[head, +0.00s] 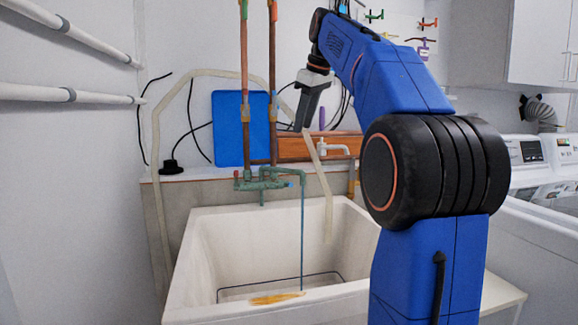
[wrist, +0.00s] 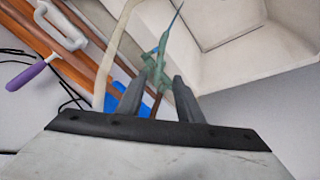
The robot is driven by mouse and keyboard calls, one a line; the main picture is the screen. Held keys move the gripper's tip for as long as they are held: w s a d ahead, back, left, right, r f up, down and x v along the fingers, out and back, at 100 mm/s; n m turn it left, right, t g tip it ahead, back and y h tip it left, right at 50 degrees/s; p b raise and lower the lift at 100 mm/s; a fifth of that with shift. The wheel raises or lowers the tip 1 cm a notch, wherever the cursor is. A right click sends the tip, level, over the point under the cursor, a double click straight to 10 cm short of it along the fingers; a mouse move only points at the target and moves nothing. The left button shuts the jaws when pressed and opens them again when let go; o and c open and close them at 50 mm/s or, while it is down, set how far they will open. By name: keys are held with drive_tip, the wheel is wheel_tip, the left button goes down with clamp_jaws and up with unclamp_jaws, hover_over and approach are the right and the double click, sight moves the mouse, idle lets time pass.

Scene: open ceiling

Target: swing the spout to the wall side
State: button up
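The green faucet (head: 255,185) stands at the back rim of the sink, below two copper pipes. Its green spout (head: 283,169) bends over to the right, and a thin blue line drops from its end into the basin. My gripper (head: 304,126) points down above and to the right of the spout, apart from it. In the wrist view the two fingers of my gripper (wrist: 160,80) are spread with nothing held. The green faucet (wrist: 157,65) shows beyond and between the fingertips there; its lower part is partly hidden.
The white sink (head: 195,260) has a yellow thing (head: 275,298) on its front rim. A pale hose (head: 326,205) hangs into the basin near a white tap (head: 333,148). A blue board (head: 228,128) is behind the pipes. A purple-handled tool (wrist: 27,76) is on the wooden board's side.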

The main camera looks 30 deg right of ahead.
drive_tip(key=x, duration=1.6)
drive_tip(key=shift+s, duration=0.1)
clamp_jaws()
